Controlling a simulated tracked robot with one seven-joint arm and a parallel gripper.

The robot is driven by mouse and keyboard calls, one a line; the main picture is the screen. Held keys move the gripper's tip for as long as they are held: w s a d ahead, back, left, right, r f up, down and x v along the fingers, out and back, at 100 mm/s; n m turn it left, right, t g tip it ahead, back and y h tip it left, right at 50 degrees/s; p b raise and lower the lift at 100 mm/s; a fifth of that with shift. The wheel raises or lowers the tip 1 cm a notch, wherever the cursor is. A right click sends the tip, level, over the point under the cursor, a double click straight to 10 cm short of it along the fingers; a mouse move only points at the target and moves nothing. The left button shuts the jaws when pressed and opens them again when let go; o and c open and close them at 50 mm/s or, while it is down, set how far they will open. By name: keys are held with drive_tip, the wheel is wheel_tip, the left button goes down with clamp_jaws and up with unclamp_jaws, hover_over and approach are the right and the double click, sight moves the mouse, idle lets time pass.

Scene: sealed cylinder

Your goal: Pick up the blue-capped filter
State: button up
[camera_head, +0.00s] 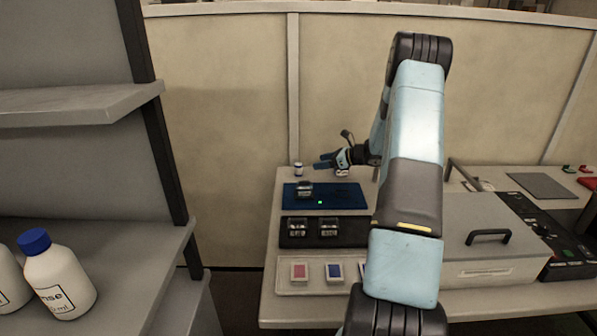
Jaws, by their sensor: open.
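A small pale cylinder (298,170) with a darker, bluish top stands upright at the back left of the bench. It is too small to tell for sure that it is the blue-capped filter. My gripper (319,163) is open and empty, its blue fingers pointing left toward this cylinder. The fingertips are a short way to its right, at about its height in the picture, and look apart from it. My arm hides part of the bench.
A dark blue mat (345,195) with a small clear-topped item (305,188) lies in front.

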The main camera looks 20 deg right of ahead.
sight(299, 169)
drive_tip(key=shift+w+f, duration=0.25)
drive_tip(key=shift+f, duration=0.05)
drive_tip(key=x, duration=0.8)
drive_tip(key=shift+x, duration=2.65)
drive_tip(key=shift+w+d+f, duration=0.1)
drive_tip(key=shift+d, duration=0.05)
drive_tip(key=shift+c, duration=0.3)
drive_tip(key=c, duration=1)
